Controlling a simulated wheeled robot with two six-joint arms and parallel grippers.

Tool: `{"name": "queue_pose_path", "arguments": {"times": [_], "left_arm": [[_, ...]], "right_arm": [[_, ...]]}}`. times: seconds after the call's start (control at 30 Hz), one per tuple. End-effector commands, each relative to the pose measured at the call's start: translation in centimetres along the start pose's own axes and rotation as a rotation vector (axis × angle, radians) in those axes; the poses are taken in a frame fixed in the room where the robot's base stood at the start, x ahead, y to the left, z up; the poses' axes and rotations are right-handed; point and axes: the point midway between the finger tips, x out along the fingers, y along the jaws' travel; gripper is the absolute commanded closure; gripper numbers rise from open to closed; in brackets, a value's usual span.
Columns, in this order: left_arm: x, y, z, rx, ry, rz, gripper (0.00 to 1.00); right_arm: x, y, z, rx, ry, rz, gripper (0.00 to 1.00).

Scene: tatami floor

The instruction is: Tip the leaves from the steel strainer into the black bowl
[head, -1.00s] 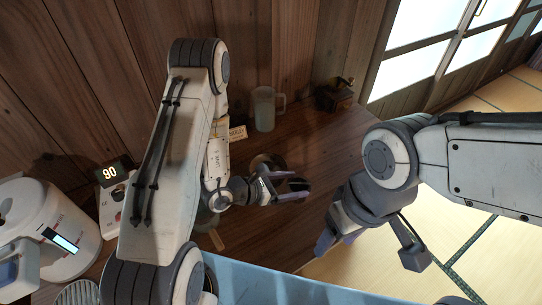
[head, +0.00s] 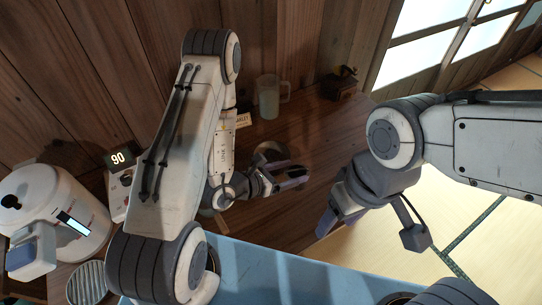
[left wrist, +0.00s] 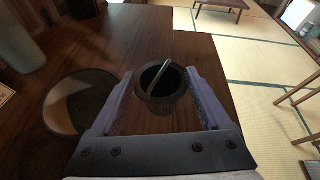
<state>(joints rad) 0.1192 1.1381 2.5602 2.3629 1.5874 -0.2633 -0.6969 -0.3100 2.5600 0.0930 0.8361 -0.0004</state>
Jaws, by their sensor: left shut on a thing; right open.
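My left gripper (head: 291,180) is over the wooden counter in the head view. In the left wrist view its purple fingers (left wrist: 160,95) are shut on a small dark round vessel with a bright metal strip across its mouth, which looks like the steel strainer (left wrist: 158,98). Its contents are too dark to make out. A wide, round, dark thing with a thin pale rim, probably the black bowl (left wrist: 80,103), lies left of the fingers; it is partly hidden behind my gripper in the head view (head: 268,149). My right gripper (head: 338,222) is open and empty, off the counter's right edge.
A glass mug (head: 268,97), a small label card (head: 242,120) and a dark wooden grinder (head: 340,84) stand along the back.

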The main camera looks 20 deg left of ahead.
Motion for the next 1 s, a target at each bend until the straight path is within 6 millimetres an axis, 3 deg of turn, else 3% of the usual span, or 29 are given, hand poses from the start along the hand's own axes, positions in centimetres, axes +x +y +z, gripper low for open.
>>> {"name": "queue_pose_path", "arguments": {"times": [0.47, 0.5, 0.6, 0.63, 0.7, 1.0], "left_arm": [[-0.2, 3.3, 0.2, -0.214, -0.010, -0.083, 1.00], [-0.7, 3.3, 1.5, -0.238, -0.009, -0.092, 1.00], [-1.1, 3.7, 2.6, -0.286, -0.008, -0.111, 1.00], [-1.0, 4.0, 2.2, -0.295, -0.009, -0.117, 1.00], [-0.3, 4.4, 1.3, -0.297, -0.017, -0.124, 1.00], [-0.6, 4.8, 1.9, -0.337, -0.016, -0.142, 1.00]], "right_arm": [[6.6, 0.5, 0.4, 0.000, 0.000, 0.000, 0.40], [5.0, 0.4, 0.3, 0.000, -0.002, 0.000, 0.40], [3.2, 0.2, 0.1, 0.000, 0.001, 0.000, 0.40], [3.9, 0.3, 0.1, 0.000, 0.002, 0.000, 0.40], [7.2, 0.5, 0.3, 0.000, 0.002, 0.000, 0.40], [13.4, 1.0, 0.7, 0.000, 0.000, 0.000, 0.40]]}}
